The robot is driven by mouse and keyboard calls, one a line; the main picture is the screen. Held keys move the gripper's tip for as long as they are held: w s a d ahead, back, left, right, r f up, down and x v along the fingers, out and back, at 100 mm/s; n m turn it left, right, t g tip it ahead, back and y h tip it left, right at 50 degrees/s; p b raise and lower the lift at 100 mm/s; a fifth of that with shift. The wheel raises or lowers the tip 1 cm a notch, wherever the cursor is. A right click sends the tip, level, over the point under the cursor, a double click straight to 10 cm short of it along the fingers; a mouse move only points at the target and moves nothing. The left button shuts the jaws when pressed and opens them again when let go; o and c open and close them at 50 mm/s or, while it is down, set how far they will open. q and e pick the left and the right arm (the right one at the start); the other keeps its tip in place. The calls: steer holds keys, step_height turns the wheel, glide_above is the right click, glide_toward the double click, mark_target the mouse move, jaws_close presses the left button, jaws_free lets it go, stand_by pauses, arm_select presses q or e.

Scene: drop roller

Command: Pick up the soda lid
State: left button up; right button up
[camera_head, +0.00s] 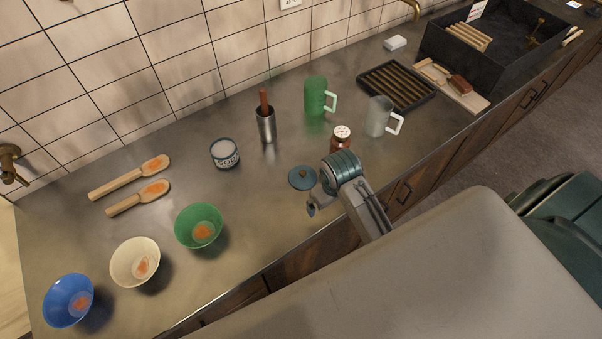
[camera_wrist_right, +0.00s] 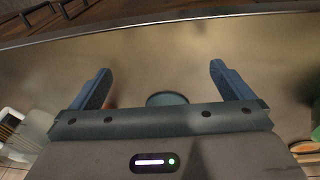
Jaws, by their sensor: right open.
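The soda lid (camera_head: 302,177) is a round blue-teal disc with a small brown knob, lying on the metal counter. In the right wrist view the lid (camera_wrist_right: 167,99) shows between the bases of the fingers, partly hidden by the gripper body. My right gripper (camera_head: 314,203) is just right of and in front of the lid in the head view. Its fingers are spread wide in the right wrist view (camera_wrist_right: 161,70), with nothing between their tips. My left gripper is not in view.
A brown jar with a white top (camera_head: 341,137) stands close behind my right gripper. A glass mug (camera_head: 378,117), green mug (camera_head: 315,96) and metal cup (camera_head: 266,125) stand behind. A green bowl (camera_head: 198,225) is at left. Counter around the lid's left is clear.

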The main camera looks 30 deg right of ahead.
steer(key=g, duration=0.2)
glide_toward(303, 172)
steer(key=shift+d+f+n+y+b, duration=0.2)
steer(key=shift+f+n+y+b, duration=0.1)
steer(key=shift+b, duration=0.25)
step_height(303, 172, down, 2)
steer(key=shift+f+b, duration=0.1)
steer(key=shift+b, duration=0.9)
steer(key=shift+w+f+p, duration=0.1)
steer(key=shift+f+p, duration=0.7)
steer(key=f+p, duration=0.2)
steer(key=f, duration=0.2)
steer(key=shift+s+f+p, duration=0.25)
steer(key=shift+f+p, duration=0.1)
steer(key=shift+p, duration=0.05)
steer(key=shift+f, duration=0.45)
steer(key=c, duration=0.9)
steer(key=shift+w, duration=0.1)
steer(key=shift+c, duration=0.2)
